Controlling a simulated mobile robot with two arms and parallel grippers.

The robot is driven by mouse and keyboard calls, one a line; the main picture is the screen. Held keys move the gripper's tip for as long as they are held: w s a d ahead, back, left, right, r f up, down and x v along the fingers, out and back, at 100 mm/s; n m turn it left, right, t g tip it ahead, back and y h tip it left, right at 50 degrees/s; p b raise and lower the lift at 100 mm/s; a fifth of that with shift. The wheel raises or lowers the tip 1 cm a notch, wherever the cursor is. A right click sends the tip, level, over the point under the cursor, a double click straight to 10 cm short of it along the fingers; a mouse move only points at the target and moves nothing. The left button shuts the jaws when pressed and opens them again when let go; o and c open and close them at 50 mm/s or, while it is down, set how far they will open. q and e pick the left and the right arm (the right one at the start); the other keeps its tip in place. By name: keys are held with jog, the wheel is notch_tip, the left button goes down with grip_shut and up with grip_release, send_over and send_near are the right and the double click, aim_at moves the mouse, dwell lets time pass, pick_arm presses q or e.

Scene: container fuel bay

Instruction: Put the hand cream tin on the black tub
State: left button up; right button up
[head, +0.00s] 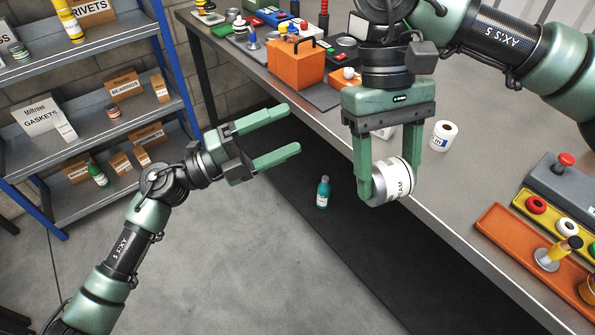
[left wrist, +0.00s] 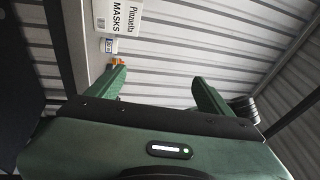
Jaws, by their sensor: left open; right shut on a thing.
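The hand cream tin (head: 391,182) is a white round tin with dark lettering ending in "EAM". My right gripper (head: 388,178) points down and is shut on it, one finger on each side. It holds the tin in the air, seen over the table's near edge. My left gripper (head: 292,130) is open and empty, seen over the dark floor strip, to the left of the tin. Its two fingers also show in the left wrist view (left wrist: 162,82). I cannot make out the black tub for sure in either view.
The grey worktable (head: 480,120) holds a small white tin (head: 443,136), an orange box (head: 296,65) and, at right, an orange tray (head: 530,258). A teal bottle (head: 323,193) is below the table edge. A loaded shelf rack (head: 95,90) stands left.

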pick_arm(q)
jog(key=s+d+r+m+g, duration=0.4)
jog(key=s+r+m+g, duration=0.15)
jog(key=s+m, duration=0.25)
jog(key=m+y, duration=0.4)
jog(key=m, duration=0.1)
send_near(374, 183)
notch_tip(374, 183, down, 2)
jog(key=w, duration=0.3)
jog(key=shift+g, duration=0.25)
jog(key=x, duration=1.1)
jog(key=shift+s+f, duration=0.25)
jog(key=shift+f, duration=0.1)
jog(key=shift+w+f, duration=0.1)
jog(key=c, duration=1.6)
grip_shut()
pick_arm(e)
jog(key=o, duration=1.5)
jog(key=shift+s, duration=0.1)
jog(key=shift+o, duration=0.6)
